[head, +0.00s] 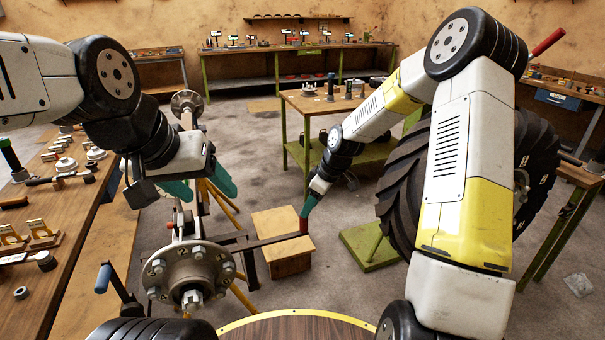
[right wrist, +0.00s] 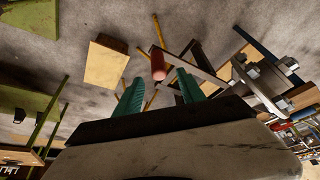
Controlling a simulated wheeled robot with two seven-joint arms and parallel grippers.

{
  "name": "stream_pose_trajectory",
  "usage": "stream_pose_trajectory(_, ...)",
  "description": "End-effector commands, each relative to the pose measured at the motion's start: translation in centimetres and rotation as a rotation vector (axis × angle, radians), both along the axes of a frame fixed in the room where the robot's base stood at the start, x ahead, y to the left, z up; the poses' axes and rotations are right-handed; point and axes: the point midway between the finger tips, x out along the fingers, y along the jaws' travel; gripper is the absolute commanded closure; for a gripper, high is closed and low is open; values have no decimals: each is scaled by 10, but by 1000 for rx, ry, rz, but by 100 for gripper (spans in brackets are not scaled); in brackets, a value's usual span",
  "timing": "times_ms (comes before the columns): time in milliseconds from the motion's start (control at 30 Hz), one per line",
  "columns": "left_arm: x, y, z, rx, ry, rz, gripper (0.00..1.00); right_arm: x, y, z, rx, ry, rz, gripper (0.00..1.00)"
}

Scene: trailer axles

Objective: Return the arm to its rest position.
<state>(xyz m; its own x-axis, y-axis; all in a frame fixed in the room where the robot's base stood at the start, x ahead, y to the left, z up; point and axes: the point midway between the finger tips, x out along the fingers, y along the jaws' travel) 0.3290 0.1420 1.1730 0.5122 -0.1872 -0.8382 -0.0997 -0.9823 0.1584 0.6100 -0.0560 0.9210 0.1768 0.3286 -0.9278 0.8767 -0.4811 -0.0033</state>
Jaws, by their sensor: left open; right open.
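My right arm (head: 460,160) reaches out from the right side of the head view and bends back toward the middle. Its right gripper (head: 307,212), with teal fingers, is low by the red grip (head: 304,226) of a dark bar. In the right wrist view the right gripper (right wrist: 160,92) is open, with the red grip (right wrist: 158,66) showing between and just beyond its fingertips; I cannot tell if they touch. My left gripper (head: 203,186) is open above the axle stand, its teal fingers apart and empty, behind the wheel hub (head: 190,274).
A workbench (head: 112,235) with parts runs along the left. A wooden block (head: 285,262) stands beneath the bar. A large tyre (head: 405,180) is behind my right arm. A green-legged table (head: 330,104) stands at the back centre. Grey floor is open around them.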

Motion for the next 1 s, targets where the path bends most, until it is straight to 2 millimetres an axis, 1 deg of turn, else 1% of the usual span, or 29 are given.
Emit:
stream_pose_trajectory(33,0,0,0,0,0,0,36,-3,-3,12,-12,-7,-15,53)
stream_pose_trajectory(67,0,0,0,0,0,0,36,-6,-6,20,-22,-9,-30,53)
stream_pose_trajectory(167,0,0,0,0,0,0,36,-21,-18,57,-55,-17,-103,53)
stream_pose_trajectory(200,0,0,0,0,0,0,36,-30,-23,73,-68,-21,-140,53)
stream_pose_trajectory(267,0,0,0,0,0,0,36,-45,-31,97,-82,-28,-203,53)
stream_pose_trajectory(300,0,0,0,0,0,0,36,-56,-37,113,-89,-31,-247,53)
stream_pose_trajectory(367,0,0,0,0,0,0,36,-72,-44,135,-93,-41,-314,53)
stream_pose_trajectory(400,0,0,0,0,0,0,36,-84,-48,149,-93,-46,-357,53)
stream_pose_trajectory(467,0,0,0,0,0,0,36,-103,-55,168,-84,-55,-428,53)
stream_pose_trajectory(500,0,0,0,0,0,0,36,-116,-59,180,-77,-61,-474,53)
stream_pose_trajectory(567,0,0,0,0,0,0,36,-136,-65,197,-58,-70,-544,53)
stream_pose_trajectory(600,0,0,0,0,0,0,36,-150,-68,207,-42,-76,-589,53)
stream_pose_trajectory(667,0,0,0,0,0,0,36,-171,-73,220,-12,-82,-657,53)
stream_pose_trajectory(700,0,0,0,0,0,0,36,-186,-75,228,11,-85,-702,53)
stream_pose_trajectory(800,0,0,0,0,0,0,36,-220,-81,241,77,-87,-803,53)
stream_pose_trajectory(900,0,0,0,0,0,0,36,-248,-84,248,142,-82,-882,53)
stream_pose_trajectory(1000,0,0,0,0,0,0,36,-267,-85,251,194,-73,-936,53)
